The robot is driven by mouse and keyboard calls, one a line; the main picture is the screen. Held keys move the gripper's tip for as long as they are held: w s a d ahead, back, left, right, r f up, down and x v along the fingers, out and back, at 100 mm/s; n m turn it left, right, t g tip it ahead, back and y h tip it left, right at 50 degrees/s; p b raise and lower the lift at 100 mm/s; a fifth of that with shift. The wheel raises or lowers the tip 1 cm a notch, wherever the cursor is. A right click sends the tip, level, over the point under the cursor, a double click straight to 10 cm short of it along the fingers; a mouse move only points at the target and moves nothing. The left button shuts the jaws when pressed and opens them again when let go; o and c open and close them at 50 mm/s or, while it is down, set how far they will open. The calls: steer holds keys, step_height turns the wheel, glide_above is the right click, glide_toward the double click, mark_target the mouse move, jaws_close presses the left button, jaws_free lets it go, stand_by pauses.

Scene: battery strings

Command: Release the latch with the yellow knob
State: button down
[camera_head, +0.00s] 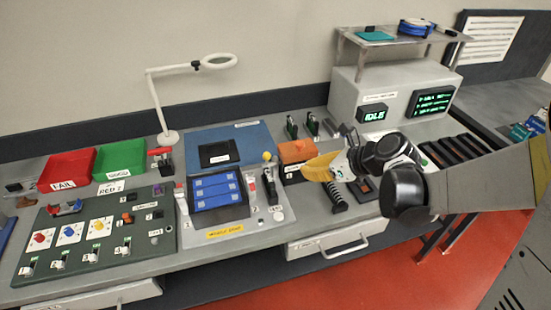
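A small round yellow knob (267,156) stands at the upper right of the grey fixture (235,227) labelled as a module nest. A slim lever (271,186) shows just below the knob; I cannot make out how they join. A blue battery module (216,190) sits in the fixture, with red-topped parts on both sides of it. My gripper (312,168) comes in from the right, with a yellow part at its end, right of the knob and apart from it. Its fingers overlap in this view, so I cannot tell whether they are open.
An orange block (297,151) lies between the knob and my gripper in the picture. A dark ribbed part (336,197) is below my gripper. A green panel (90,275) with another yellow knob (98,226) is left. A lamp (168,137) stands behind.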

steer(key=b, duration=0.4)
glide_toward(266, 166)
steer(key=x, duration=0.4)
steer(key=shift+s+f, duration=0.1)
steer(key=shift+f, duration=0.3)
steer(key=shift+w+a+r, duration=0.15)
steer(key=shift+w+a, duration=0.2)
